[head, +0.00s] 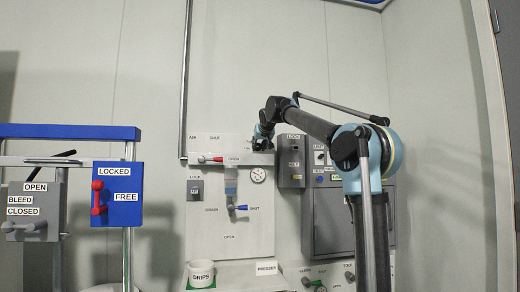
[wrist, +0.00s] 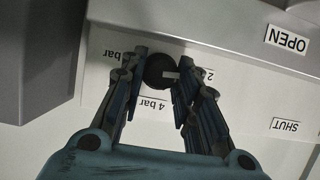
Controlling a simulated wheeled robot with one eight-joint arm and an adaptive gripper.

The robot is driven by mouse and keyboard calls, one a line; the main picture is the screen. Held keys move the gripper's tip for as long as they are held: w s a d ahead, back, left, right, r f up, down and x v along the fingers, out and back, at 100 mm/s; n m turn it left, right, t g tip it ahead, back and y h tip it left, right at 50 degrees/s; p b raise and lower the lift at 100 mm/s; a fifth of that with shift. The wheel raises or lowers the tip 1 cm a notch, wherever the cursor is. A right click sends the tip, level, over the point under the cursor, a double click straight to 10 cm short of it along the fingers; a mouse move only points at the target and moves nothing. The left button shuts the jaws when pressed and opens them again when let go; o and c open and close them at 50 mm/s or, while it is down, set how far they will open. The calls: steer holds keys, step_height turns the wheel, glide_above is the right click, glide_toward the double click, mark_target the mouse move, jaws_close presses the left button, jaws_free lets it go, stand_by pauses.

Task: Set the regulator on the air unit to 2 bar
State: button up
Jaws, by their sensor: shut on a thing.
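The regulator knob (wrist: 158,68) is a dark round knob in the wrist view, with a pale pointer mark pointing right, toward a label starting with "2" (wrist: 208,74). That label is partly hidden by a finger. An upside-down "4 bar" label (wrist: 153,103) lies below the knob, and another "bar" label (wrist: 112,55) is partly covered at left. My gripper (wrist: 160,72) is shut on the knob, one finger on each side. In the head view my gripper (head: 262,143) is at the top of the air unit's panel (head: 260,215) and hides the knob. The gauge (head: 257,175) is too small to read.
A red-handled lever (head: 210,159) and a blue-handled drain lever (head: 240,208) stick out left of and below my gripper. Grey boxes (head: 291,162) stand close at right. A white drips cup (head: 201,273) sits on the ledge below. A blue frame (head: 70,131) stands at left.

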steer(key=shift+n+h, duration=0.3)
steer(key=o, duration=1.1)
steer(key=shift+w+f, duration=0.15)
steer(key=shift+w, duration=0.05)
steer(key=shift+c, duration=0.2)
steer(key=shift+s, duration=0.1)
steer(key=v, duration=1.1)
steer(key=shift+s+d, duration=0.2)
steer(key=shift+s, duration=0.15)
